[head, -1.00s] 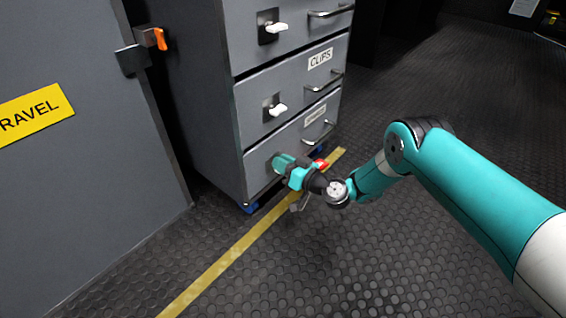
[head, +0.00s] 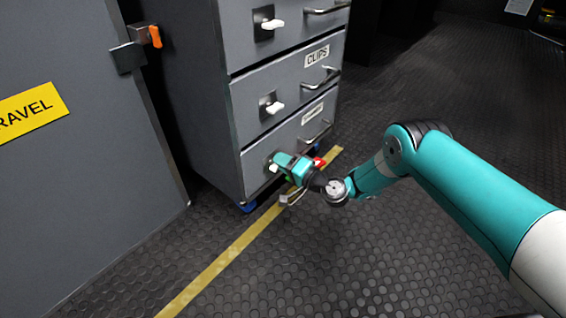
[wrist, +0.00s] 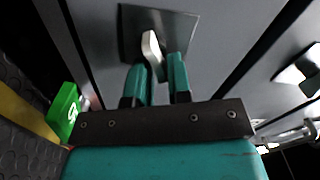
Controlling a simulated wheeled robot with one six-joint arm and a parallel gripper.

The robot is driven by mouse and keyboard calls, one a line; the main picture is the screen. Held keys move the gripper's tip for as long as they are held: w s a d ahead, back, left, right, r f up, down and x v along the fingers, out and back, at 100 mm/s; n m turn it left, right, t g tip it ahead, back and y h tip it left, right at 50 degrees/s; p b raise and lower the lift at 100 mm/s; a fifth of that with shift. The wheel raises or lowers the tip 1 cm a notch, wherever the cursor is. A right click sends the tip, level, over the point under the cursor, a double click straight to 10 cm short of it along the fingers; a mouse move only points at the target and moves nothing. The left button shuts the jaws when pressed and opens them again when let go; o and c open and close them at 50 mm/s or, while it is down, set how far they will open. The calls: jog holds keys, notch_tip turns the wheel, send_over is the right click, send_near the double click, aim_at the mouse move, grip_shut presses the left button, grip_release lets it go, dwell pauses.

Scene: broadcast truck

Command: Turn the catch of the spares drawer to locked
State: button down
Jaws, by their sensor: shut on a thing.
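The grey drawer cabinet has a bottom drawer (head: 255,178) whose label (head: 312,114) is too small to read surely. Its white catch (head: 273,168) sits at the drawer's left part, partly hidden by my gripper (head: 277,164). In the wrist view the catch (wrist: 152,50) stands on a dark square plate (wrist: 185,24), its lever tilted slightly left of upright. My gripper (wrist: 160,72) is shut on the catch, with one teal finger on each side of it.
The middle drawer's catch (head: 274,107) and the upper drawer's catch (head: 271,24) both point right. A grey door (head: 75,170) stands at left. The floor (head: 330,260) is clear.

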jog(key=shift+f+m, duration=0.1)
jog(key=shift+m, duration=0.3)
dwell(1.0)
jog(key=c, duration=1.2)
grip_release()
jog(key=shift+c, duration=0.2)
jog(key=shift+s+d, duration=0.1)
jog(key=p+v, duration=1.7)
jog(key=p, duration=0.3)
jog(key=shift+d, duration=0.1)
